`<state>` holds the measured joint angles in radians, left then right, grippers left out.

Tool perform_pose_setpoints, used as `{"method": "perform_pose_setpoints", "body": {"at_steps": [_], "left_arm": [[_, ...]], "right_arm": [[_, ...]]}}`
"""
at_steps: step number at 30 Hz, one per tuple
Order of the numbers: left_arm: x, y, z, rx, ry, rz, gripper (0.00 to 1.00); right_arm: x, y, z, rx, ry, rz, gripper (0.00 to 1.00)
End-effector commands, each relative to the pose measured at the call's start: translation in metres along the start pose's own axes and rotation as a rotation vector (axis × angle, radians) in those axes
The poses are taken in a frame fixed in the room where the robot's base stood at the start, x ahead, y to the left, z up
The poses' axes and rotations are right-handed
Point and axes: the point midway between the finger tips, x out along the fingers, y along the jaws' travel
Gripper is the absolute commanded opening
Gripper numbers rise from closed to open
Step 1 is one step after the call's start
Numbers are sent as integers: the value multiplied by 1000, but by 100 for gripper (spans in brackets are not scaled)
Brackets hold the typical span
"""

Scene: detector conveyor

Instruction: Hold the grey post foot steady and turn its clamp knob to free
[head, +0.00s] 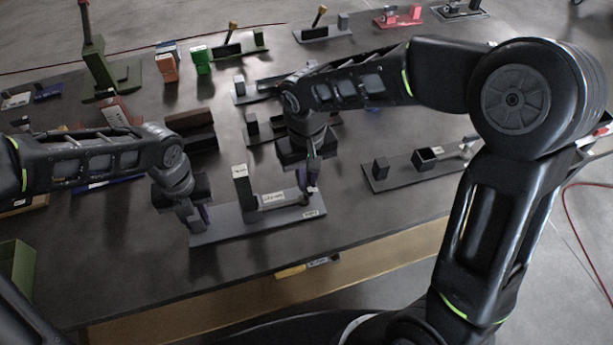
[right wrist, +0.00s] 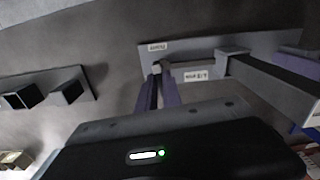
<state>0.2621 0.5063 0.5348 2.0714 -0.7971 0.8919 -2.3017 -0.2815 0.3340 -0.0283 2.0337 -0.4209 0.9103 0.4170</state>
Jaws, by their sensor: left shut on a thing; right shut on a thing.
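The grey post foot (head: 262,224) is a long flat plate near the table's front edge, with a labelled upright post (head: 242,187) and a low labelled block (head: 274,198) on it. My left gripper (head: 200,220) is shut on the plate's left end. My right gripper (head: 310,187) is shut on the small clamp knob near the plate's right end. The right wrist view shows the two purple-grey fingers (right wrist: 158,78) closed around the pale knob (right wrist: 157,67), beside the plate (right wrist: 205,45) and post (right wrist: 275,82). The fingers hide most of the knob.
Another grey fixture (head: 420,168) with posts stands to the right. More grey fixtures stand behind my right gripper. A green stand (head: 100,65), an orange box (head: 170,68) and a green box (head: 201,60) are farther back. The table is clear in front of the post foot.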

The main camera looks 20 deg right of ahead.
Motion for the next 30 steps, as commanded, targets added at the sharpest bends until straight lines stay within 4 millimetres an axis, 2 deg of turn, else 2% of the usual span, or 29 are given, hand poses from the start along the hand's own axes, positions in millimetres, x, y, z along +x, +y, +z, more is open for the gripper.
{"method": "perform_pose_setpoints", "body": {"at_steps": [21, 30], "left_arm": [[0, 0, 1, 0, -1, 0, 0], [0, 0, 0, -1, -1, 0, 0]], "right_arm": [[-1, 0, 0, -548, 0, 1, 0], [-1, 0, 0, -667, 0, 1, 0]]}}
